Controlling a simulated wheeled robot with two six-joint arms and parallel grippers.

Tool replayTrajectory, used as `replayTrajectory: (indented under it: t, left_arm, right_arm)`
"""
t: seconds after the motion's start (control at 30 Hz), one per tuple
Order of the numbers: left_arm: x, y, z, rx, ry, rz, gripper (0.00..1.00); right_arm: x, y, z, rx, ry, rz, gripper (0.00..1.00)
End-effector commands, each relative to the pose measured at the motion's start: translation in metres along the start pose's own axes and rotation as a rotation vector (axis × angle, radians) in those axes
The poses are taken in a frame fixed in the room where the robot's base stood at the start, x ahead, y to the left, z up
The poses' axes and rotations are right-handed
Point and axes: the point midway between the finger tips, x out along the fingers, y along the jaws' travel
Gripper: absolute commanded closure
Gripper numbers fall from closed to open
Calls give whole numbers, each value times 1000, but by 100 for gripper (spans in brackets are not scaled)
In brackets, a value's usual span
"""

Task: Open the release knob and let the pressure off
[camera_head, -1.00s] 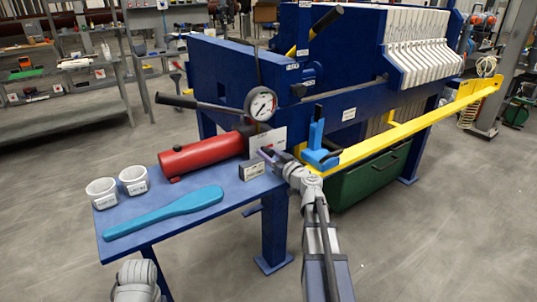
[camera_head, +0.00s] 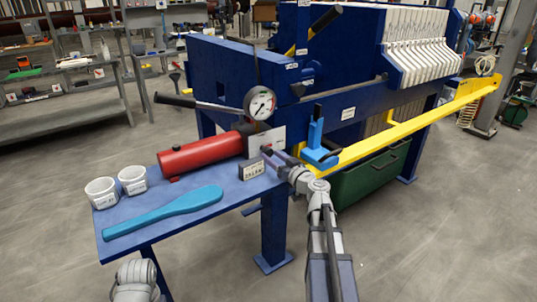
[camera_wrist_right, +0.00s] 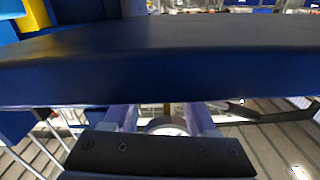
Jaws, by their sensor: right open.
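In the head view the knob is not clear, and the fingers cover that spot. A pressure gauge (camera_head: 260,103) with a white dial stands above the cylinder; its reading is too small.
The blue bench (camera_head: 150,243) carries two white cups (camera_head: 132,180), a teal paddle (camera_head: 165,212) and a small label stand (camera_head: 251,170). A light-blue lever valve (camera_head: 318,145) and a yellow bar (camera_head: 400,133) are right of my gripper. A dark blue edge (camera_wrist_right: 160,65) fills much of the wrist view.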

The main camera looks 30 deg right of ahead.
Motion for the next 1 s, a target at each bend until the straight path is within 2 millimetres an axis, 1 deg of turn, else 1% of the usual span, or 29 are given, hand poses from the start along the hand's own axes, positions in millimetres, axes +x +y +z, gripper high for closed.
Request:
replayTrajectory:
  t: [0.03, 0.1, 0.2, 0.3, 0.47, 1.0]
  left_arm:
    - [0, 0, 0, 0, 0, 0, 11]
    - [0, 0, 0, 0, 0, 0, 11]
    - [0, 0, 0, 0, 0, 0, 11]
    - [0, 0, 0, 0, 0, 0, 11]
    - [0, 0, 0, 0, 0, 0, 11]
    - [0, 0, 0, 0, 0, 0, 11]
  right_arm:
    - [-12, -1, 0, 0, 1, 4, 42]
    - [-23, -2, 0, 0, 0, 2, 42]
    - [-35, 0, 0, 0, 0, 3, 42]
    - [-42, -1, 0, 0, 0, 0, 42]
    - [-47, 0, 0, 0, 0, 0, 42]
    - [-46, 0, 0, 0, 0, 0, 42]
